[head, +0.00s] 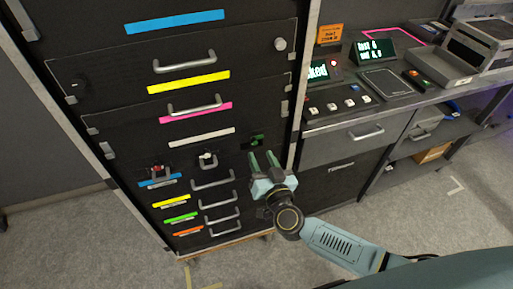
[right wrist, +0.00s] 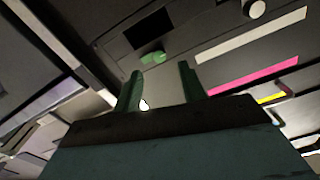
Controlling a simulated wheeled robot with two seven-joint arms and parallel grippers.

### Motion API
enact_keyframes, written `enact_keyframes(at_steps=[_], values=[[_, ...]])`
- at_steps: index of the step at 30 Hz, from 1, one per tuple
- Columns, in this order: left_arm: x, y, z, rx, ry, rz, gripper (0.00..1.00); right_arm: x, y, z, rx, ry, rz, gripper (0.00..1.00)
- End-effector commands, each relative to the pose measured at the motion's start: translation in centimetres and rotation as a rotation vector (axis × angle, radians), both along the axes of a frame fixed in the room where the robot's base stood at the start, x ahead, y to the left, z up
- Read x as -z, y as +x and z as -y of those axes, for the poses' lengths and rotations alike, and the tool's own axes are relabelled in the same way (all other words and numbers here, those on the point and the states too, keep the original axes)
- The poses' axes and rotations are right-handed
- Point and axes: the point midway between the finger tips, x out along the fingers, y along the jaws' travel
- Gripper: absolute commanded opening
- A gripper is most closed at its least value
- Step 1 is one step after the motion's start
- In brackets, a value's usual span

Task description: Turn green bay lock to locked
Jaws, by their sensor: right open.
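The green bay lock (head: 257,141) is a small green knob on a dark panel at the right side of the black rack, below the white strip. It also shows in the right wrist view (right wrist: 152,58), just beyond and between the fingertips, beside a black rectangular window. My right gripper (head: 262,157) is open and empty, its two green fingers pointing up at the rack just below the knob. In the right wrist view, the gripper (right wrist: 160,72) appears apart from the knob. The knob's exact turn is too small to tell. My left gripper is not in view.
The rack has drawers with metal handles (head: 185,64) and coloured strips. A white-topped knob (head: 208,158) and a red-marked latch (head: 158,171) sit left of the gripper. A bench (head: 440,104) with control boxes and displays stands at the right. Grey floor (head: 300,265) lies open in front.

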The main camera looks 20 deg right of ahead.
Motion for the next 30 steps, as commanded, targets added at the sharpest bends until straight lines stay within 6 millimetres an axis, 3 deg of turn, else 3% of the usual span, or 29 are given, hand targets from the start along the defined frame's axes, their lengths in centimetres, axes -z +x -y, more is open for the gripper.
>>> enact_keyframes(at_steps=[3, 9, 21, 30], values=[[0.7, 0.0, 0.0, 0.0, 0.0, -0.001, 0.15, 0.1, 2.4, -0.1, 0.0, -0.002, 0.002, 0.41], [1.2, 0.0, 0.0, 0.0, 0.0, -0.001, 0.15, 0.1, 4.6, -0.2, 0.0, -0.001, 0.0, 0.41], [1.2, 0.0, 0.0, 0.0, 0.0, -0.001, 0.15, 0.0, 5.2, -0.2, 0.0, 0.0, -0.001, 0.4], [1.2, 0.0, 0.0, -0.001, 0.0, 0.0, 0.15, 0.0, 5.2, -0.2, 0.0, 0.0, -0.001, 0.01]])
